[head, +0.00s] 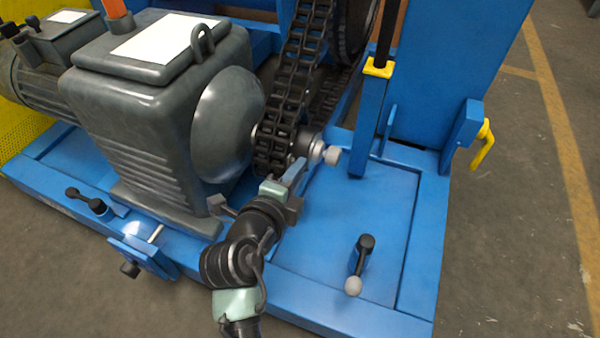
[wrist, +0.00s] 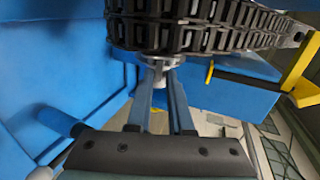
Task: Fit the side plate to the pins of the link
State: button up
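The dark roller chain (head: 273,145) hangs down around a sprocket in front of the grey gearbox. In the wrist view the chain (wrist: 200,35) crosses the top of the picture in rows of links. My gripper (head: 296,172) is close to the lower front of the chain. In the wrist view its two blue fingers (wrist: 160,78) point at the underside of the chain, with a gap between them. A small pale metal piece (wrist: 160,61) shows at the fingertips; I cannot tell whether it is gripped or behind them. I cannot make out the side plate or the link's pins.
The grey gearbox (head: 150,110) stands left of the chain. A shaft end with a pale knob (head: 332,155) sticks out right of it. A blue post with a yellow collar (head: 378,68) rises at right. A lever with a pale knob (head: 358,265) stands on the blue base; bare panel surrounds it.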

jog(key=o, duration=0.3)
jog(key=shift+o, duration=0.2)
jog(key=p+v, duration=0.5)
jog(key=v, duration=0.8)
jog(key=w+d+r+n+t+y+p, duration=0.1)
jog(key=w+r+n+t+p, duration=0.2)
jog(key=r, duration=1)
jog(key=w+r+n+t+y+p, duration=0.15)
jog(key=r+n+p, duration=0.25)
jog(key=r, duration=0.9)
jog(key=w+d+r+n+t+p, duration=0.1)
jog(key=w+r+n+t+p, duration=0.2)
jog(key=r, duration=1)
jog(key=s+d+r+n+t+y+p, duration=0.1)
jog(key=s+d+r+n+t+p, duration=0.2)
jog(key=r, duration=0.8)
jog(key=s+r+n+t+p, duration=0.1)
jog(key=s+r+n+p, duration=0.3)
jog(key=r, duration=0.6)
jog(key=s+d+r+n+t+y+p, duration=0.1)
jog(key=s+d+r+n+t+p, duration=0.25)
jog(key=r, duration=0.75)
notch_tip(320, 180, up, 34)
jog(key=w+a+n+g+p, duration=0.1)
jog(key=a+p, duration=0.1)
jog(key=p, duration=3.3)
